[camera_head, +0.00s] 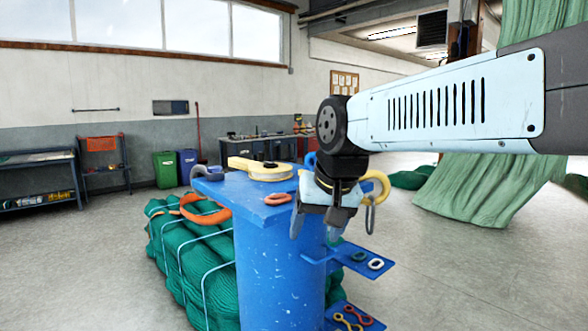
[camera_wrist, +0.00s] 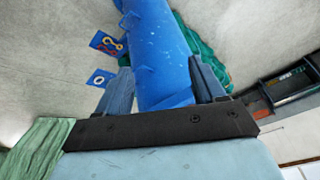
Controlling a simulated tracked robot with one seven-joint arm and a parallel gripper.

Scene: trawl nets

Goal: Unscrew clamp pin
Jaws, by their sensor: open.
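A blue pedestal (camera_head: 268,270) stands in front of me with a flat top plate (camera_head: 225,192). A yellow clamp-like piece (camera_head: 262,170) lies on the plate. A yellow hook-shaped piece (camera_head: 380,182) with a grey ring (camera_head: 370,215) shows partly behind my gripper at the plate's right edge. I cannot tell a clamp pin for certain; my gripper may hide it. My gripper (camera_head: 316,228) points down beside the pedestal's upper right, fingers apart, nothing seen between them. In the wrist view my gripper (camera_wrist: 163,80) has the blue pedestal (camera_wrist: 155,45) behind and between its fingers.
A red link (camera_head: 278,199), grey shackle (camera_head: 207,173) and orange shackle (camera_head: 205,212) sit around the plate. Side shelves (camera_head: 345,250) jut out right, holding small rings and links. Bundled green net (camera_head: 185,255) lies left; green net (camera_head: 490,190) hangs right. The floor at right is clear.

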